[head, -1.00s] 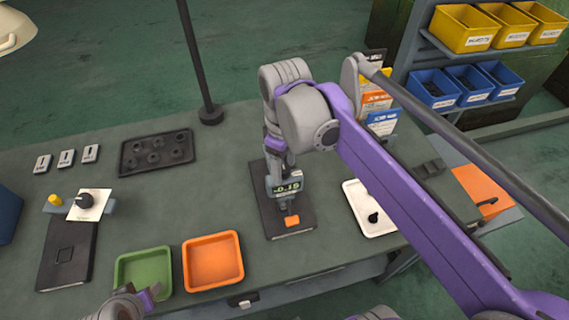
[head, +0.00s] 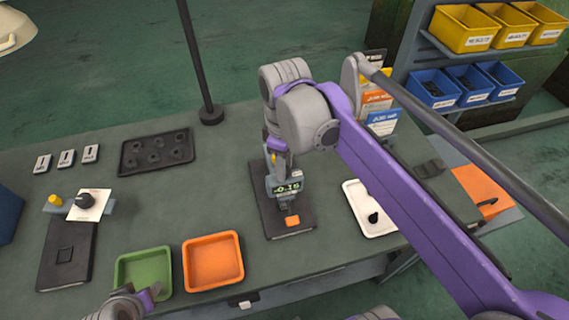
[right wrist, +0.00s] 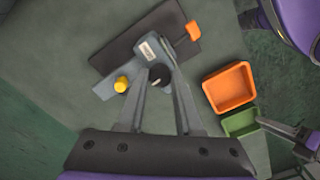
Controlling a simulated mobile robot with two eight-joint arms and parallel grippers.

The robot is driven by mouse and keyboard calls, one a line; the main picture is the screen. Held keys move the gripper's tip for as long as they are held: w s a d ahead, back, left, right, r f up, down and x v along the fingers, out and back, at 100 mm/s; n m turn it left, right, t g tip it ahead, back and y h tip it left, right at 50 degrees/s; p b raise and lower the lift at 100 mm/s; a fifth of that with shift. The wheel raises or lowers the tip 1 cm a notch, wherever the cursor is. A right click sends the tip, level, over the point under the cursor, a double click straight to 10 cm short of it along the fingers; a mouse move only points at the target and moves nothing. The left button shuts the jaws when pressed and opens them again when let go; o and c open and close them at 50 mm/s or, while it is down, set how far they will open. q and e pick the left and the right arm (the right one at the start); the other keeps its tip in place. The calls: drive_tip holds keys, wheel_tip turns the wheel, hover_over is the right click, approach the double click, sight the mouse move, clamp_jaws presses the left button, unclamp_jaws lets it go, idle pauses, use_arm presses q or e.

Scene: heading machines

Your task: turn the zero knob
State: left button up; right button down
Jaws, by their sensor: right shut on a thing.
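The zero knob (right wrist: 158,74) is a small black knob on the grey gauge body (right wrist: 135,58) in the right wrist view. My right gripper (right wrist: 160,82) is shut on it, with a fingertip on either side. The gauge's dark display (head: 288,188) shows lit digits that look like -0.15. An orange block (head: 292,221) sits at the near end of its black base plate (head: 273,226). My left gripper (head: 147,296) is at the bottom edge, partly cut off; its jaws are unclear.
A green tray (head: 120,276) and an orange tray (head: 188,272) stand left of the gauge. A second station with a black knob (head: 84,201) is further left. A white tray (head: 385,229) lies to the right. A dark post (head: 196,60) rises behind.

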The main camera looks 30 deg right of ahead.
drive_tip(key=n, duration=0.4)
drive_tip(key=shift+n, duration=1.6)
drive_tip(key=c, duration=0.6)
unclamp_jaws()
use_arm(q)
drive_tip(key=shift+w+r, duration=0.15)
drive_tip(key=shift+r, duration=0.2)
use_arm(e)
wheel_tip(320, 180, up, 11)
drive_tip(key=shift+f, duration=0.1)
